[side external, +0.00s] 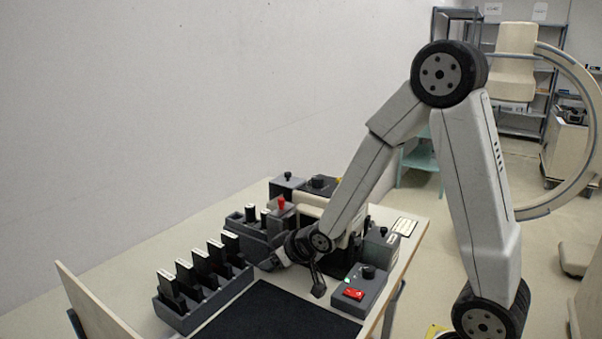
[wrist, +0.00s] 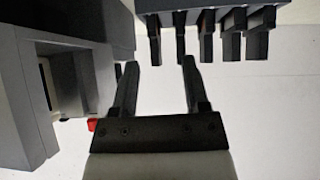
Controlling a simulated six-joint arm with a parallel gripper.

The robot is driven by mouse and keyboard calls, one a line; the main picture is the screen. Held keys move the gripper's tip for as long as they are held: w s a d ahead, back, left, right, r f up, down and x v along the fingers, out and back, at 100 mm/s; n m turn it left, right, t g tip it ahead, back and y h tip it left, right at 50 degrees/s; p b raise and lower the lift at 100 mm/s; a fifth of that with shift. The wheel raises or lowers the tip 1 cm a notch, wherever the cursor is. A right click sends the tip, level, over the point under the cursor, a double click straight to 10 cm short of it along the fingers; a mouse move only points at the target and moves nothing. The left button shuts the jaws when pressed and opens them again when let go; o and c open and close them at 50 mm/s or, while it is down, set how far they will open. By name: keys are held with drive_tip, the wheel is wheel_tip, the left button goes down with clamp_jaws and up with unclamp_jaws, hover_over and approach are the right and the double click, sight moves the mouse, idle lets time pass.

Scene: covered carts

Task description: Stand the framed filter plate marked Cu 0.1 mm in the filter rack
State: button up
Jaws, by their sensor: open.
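Several dark framed plates with pale tops stand upright in a long dark rack (side external: 205,308) at the front left of the table; the nearest plate (side external: 168,284) is at its front end. A second dark holder (side external: 243,228) behind it carries a few similar plates (side external: 250,213). The markings are too small to read, so I cannot tell which plate is Cu 0.1 mm. My gripper (side external: 294,276) is open and empty, low over the table to the right of the long rack. In the wrist view my gripper (wrist: 159,64) points towards a row of dark upright pieces (wrist: 207,40).
A dark mat (side external: 278,320) lies at the table front. A grey box with a red switch (side external: 353,293) stands to my gripper's right. A red knob (side external: 281,203) and dark units crowd the back. A wooden panel (side external: 98,308) edges the left. In the wrist view a grey housing (wrist: 85,22) is close on the left.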

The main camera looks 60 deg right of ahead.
drive_tip(key=s+a+g, duration=0.2)
drive_tip(key=s+g, duration=0.1)
drive_tip(key=s, duration=0.3)
drive_tip(key=s+a+f+g, duration=0.1)
drive_tip(key=s+a+g, duration=0.2)
drive_tip(key=s, duration=0.4)
drive_tip(key=shift+s+f+g+y, duration=0.15)
drive_tip(key=shift+s+g+y, duration=0.15)
drive_tip(key=shift+g, duration=0.3)
